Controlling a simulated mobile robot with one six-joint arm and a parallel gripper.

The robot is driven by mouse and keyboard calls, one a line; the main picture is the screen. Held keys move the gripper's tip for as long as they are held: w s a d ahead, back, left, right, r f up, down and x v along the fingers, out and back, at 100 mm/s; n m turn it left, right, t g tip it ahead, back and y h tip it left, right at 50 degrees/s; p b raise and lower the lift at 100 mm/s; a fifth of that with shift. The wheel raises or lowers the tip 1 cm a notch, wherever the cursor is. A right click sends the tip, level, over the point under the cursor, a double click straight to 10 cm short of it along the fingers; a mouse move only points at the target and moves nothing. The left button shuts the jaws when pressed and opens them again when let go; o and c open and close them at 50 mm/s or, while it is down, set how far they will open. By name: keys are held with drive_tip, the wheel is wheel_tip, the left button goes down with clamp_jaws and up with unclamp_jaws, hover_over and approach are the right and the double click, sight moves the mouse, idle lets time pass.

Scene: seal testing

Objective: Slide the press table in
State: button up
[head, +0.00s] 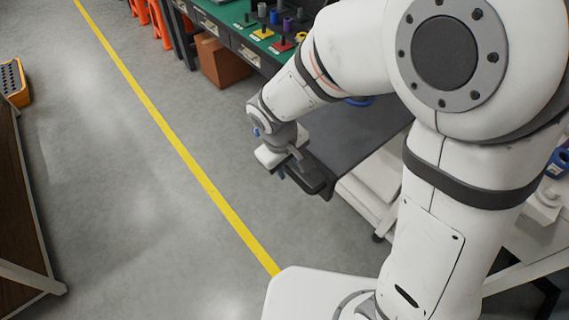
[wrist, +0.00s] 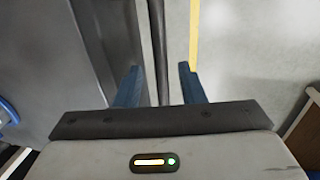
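The press table (head: 355,130) is a dark grey flat slab in the middle of the head view, pulled out over a white base. In the wrist view its grey surface (wrist: 45,50) fills the left side, with its edge running up the middle. My gripper (head: 291,168) is at the table's near left end, over a dark bar-like part (head: 318,178). In the wrist view my gripper's two blue fingers (wrist: 160,86) stand apart, one on either side of the edge strip (wrist: 157,45). A gap shows beside the right finger. The fingertips' contact is not clear.
A green-topped bench (head: 235,32) with coloured parts stands at the back, a cardboard box (head: 222,62) under it. A yellow floor line (head: 180,150) runs along the open grey floor at left. A brown wooden unit (head: 18,210) stands at far left.

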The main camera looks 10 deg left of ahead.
drive_tip(key=shift+f, duration=0.4)
clamp_jaws()
idle(0.4)
